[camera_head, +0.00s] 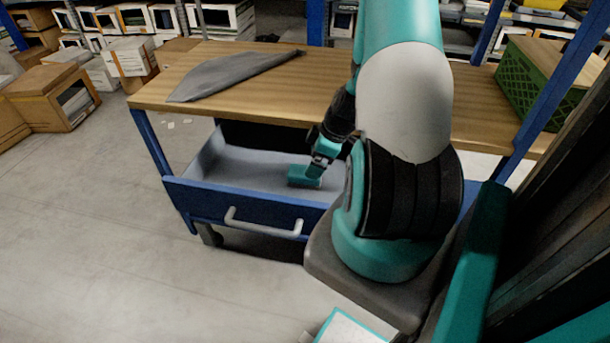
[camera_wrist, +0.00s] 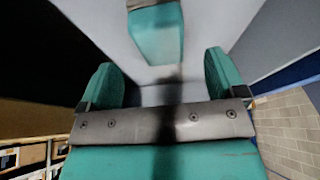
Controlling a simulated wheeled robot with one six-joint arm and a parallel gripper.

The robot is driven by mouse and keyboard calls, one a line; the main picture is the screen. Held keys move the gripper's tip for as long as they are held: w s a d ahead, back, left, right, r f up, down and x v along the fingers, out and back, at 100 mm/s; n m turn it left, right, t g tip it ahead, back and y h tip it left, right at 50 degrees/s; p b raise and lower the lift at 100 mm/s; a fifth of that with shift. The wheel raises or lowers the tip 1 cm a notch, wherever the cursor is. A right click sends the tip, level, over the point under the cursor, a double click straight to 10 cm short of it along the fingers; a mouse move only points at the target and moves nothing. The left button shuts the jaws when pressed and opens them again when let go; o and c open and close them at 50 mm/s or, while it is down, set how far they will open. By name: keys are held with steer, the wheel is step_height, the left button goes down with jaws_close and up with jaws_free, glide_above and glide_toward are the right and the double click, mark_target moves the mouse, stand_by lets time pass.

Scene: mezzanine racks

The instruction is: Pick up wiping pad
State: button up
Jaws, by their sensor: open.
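The wiping pad looks like a small teal block with a grey edge. It lies in the open drawer (camera_head: 262,208) under the wooden bench top, and I take it to be the teal block (camera_head: 303,177) in the head view. In the wrist view the pad (camera_wrist: 157,38) is at the top centre, ahead of the fingertips and apart from them. My gripper (camera_wrist: 164,74) is open, with its two teal fingers spread and nothing between them. In the head view my gripper (camera_head: 321,161) reaches down into the drawer, just above and right of the pad. My arm hides the drawer's right part.
The bench top (camera_head: 330,84) overhangs the back of the drawer. A grey cloth (camera_head: 230,75) lies on it at the left and a green crate (camera_head: 540,85) at the right. Cardboard boxes (camera_head: 50,97) stand on the left floor. The front-left floor is clear.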

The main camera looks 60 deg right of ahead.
steer(key=shift+w+p+x, duration=0.2)
steer(key=shift+p+x, duration=0.05)
steer(key=shift+x, duration=1.25)
steer(key=shift+w+p+x, duration=0.2)
steer(key=shift+p+x, duration=0.05)
steer(key=shift+x, duration=1.25)
steer(key=shift+a+r, duration=0.15)
steer(key=shift+r, duration=0.1)
steer(key=c, duration=1)
step_height(320, 180, up, 20)
